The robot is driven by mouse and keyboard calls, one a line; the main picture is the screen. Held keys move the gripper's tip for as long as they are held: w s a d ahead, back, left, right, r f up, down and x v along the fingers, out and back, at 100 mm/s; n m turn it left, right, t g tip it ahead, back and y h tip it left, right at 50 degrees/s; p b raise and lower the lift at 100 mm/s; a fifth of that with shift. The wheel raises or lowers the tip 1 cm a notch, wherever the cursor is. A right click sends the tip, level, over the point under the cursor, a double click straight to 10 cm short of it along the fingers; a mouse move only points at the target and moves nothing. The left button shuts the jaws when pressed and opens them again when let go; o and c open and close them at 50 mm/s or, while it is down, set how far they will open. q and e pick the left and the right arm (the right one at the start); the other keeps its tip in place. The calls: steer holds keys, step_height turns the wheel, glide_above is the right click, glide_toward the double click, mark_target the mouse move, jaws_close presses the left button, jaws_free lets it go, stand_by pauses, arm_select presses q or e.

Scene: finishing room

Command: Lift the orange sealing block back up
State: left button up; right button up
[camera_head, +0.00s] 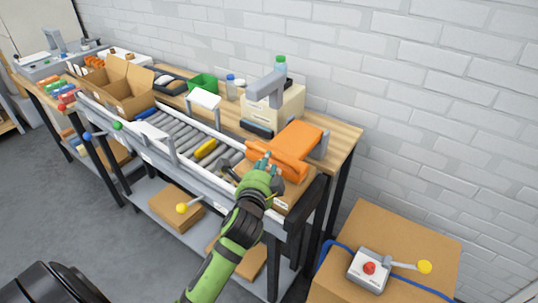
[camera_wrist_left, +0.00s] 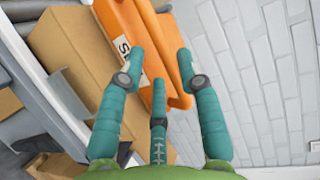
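The orange sealing block (camera_head: 303,136) is at the right end of the roller conveyor, above a cardboard box (camera_head: 252,176). Its near part reaches down toward my left gripper (camera_head: 263,163), which is right at its front side. In the left wrist view the orange block (camera_wrist_left: 128,22) carries a white label, partly cut off. There the teal fingers of my left gripper (camera_wrist_left: 160,55) are spread apart, with orange parts beyond and between them. Whether they touch it is unclear. The fingers hide some of the block's lower edge. My right gripper is not in view.
An open carton (camera_head: 122,88) and a green bin (camera_head: 203,83) stand farther left. A control box with a red button (camera_head: 369,270) sits on a carton at right. The brick wall is behind.

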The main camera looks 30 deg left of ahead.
arm_select(q)
steer(key=x, duration=0.5)
steer(key=shift+p, duration=0.3)
jaws_close()
